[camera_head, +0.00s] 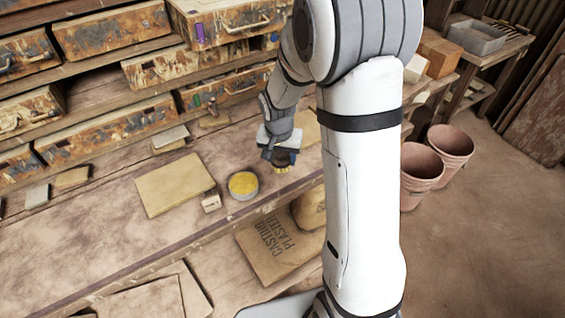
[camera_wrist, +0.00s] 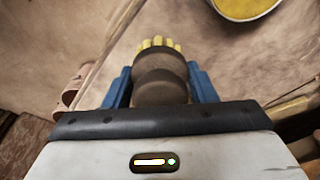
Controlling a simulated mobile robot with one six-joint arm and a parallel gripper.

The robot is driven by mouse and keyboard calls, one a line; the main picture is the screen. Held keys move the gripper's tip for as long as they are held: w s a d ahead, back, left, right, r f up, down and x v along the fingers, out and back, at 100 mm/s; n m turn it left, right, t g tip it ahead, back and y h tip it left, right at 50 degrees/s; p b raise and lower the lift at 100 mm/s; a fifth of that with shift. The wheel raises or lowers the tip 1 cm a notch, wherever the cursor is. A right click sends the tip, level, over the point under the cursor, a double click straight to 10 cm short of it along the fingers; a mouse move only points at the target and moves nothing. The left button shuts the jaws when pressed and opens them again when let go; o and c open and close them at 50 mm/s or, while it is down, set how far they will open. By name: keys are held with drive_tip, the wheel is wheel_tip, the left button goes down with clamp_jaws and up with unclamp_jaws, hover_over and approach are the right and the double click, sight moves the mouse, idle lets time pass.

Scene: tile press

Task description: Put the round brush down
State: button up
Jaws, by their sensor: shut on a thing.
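The round brush (camera_wrist: 160,75) has a brown turned wooden handle and yellow bristles at its far end. My gripper (camera_wrist: 160,88) is shut on the handle, with one blue finger on each side. In the head view, my gripper (camera_head: 280,157) hangs over the bench, to the right of a round grey tin with yellow contents (camera_head: 243,185). The yellow bristles (camera_head: 281,169) show just below the fingers. I cannot tell whether they touch the bench. The tin (camera_wrist: 246,8) also shows at the top right of the wrist view, apart from the brush.
A tan board (camera_head: 174,185) and a small pale block (camera_head: 211,202) lie left of the tin. Stained drawers (camera_head: 115,130) line the back of the bench (camera_head: 110,230). A plaster bag (camera_head: 275,248) lies below the front edge. Terracotta buckets (camera_head: 420,165) stand at right.

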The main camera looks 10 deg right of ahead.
sight(282, 165)
drive_tip(key=shift+s+f, duration=0.1)
drive_tip(key=shift+f, duration=1.65)
drive_tip(key=shift+f, duration=0.1)
drive_tip(key=o, duration=0.9)
